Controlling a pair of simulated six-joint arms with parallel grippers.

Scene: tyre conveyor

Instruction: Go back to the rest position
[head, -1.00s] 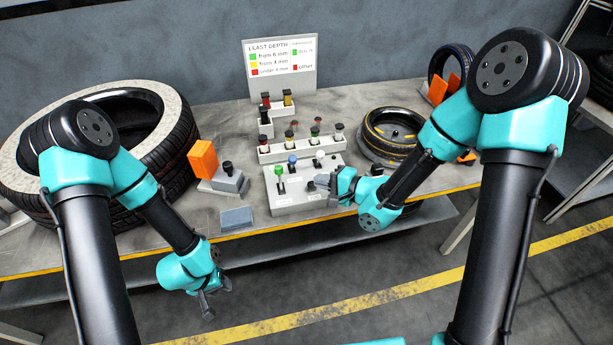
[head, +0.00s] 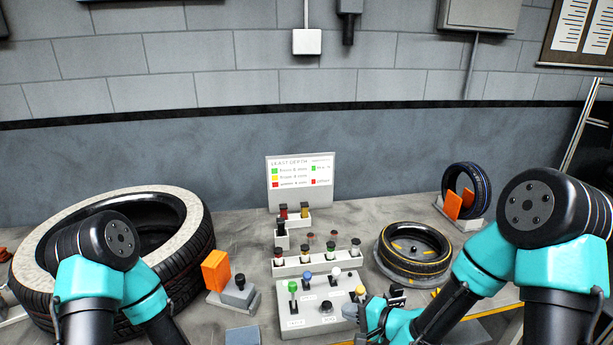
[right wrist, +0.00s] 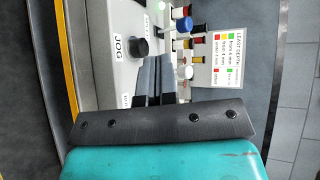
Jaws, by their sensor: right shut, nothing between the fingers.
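My right gripper (head: 352,312) is at the right end of the grey control box (head: 312,326). Its dark fingers, shut and empty, show in the right wrist view (right wrist: 155,78) over the box, beside the black JOG knob (right wrist: 136,46). I cannot tell whether they touch the box.
A large tyre (head: 196,232) lies at the left, by an orange block (head: 216,271). A smaller tyre (head: 414,270) lies right of the box, close to my right arm. A rack of coloured-top pegs (head: 318,261) and a sign (head: 300,184) stand behind the box.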

